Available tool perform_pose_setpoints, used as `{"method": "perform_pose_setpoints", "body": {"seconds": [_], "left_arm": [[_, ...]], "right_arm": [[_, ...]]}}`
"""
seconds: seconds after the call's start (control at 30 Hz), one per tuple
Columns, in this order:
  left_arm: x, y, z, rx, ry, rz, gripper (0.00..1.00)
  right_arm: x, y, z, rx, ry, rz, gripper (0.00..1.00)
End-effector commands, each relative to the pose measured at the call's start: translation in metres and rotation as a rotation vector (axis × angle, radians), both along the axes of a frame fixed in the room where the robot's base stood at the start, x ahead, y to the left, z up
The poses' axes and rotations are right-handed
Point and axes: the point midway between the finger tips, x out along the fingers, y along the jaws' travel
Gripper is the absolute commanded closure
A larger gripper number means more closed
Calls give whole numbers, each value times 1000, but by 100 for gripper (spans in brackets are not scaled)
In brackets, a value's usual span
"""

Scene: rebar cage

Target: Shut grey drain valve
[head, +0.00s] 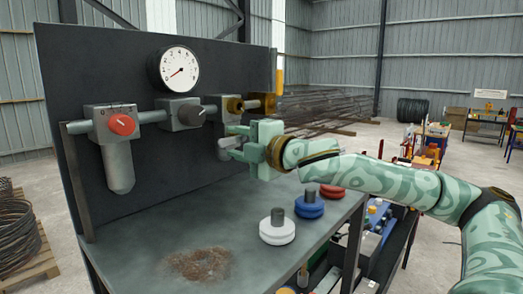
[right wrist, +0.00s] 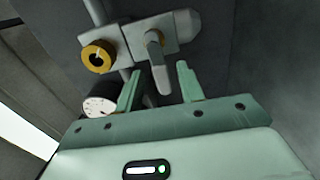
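The grey drain valve, a block with a grey lever handle (right wrist: 154,47), shows in the right wrist view just beyond my right fingertips. In the right wrist view my right gripper (right wrist: 159,70) is open, with a finger on each side of the line to the lever. The lever points down in that picture, toward the gap between the fingers. I cannot tell whether a finger touches it. My left gripper is not in view.
White (head: 277,230), blue (head: 309,206) and red (head: 332,191) weighted pieces stand on the bench (head: 130,262). The bench middle is clear apart from a rusty patch.

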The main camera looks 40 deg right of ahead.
Motion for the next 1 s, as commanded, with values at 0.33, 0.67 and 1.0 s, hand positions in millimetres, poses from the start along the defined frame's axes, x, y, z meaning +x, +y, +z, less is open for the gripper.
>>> {"method": "perform_pose_setpoints", "body": {"seconds": [0.33, 0.67, 1.0], "left_arm": [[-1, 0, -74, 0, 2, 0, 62], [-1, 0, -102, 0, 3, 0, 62], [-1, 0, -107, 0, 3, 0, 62]], "right_arm": [[-27, -2, -11, -10, -2, -5, 62], [-95, -9, -3, -8, -4, -7, 62], [-151, -14, -1, -1, 0, -4, 62]]}}
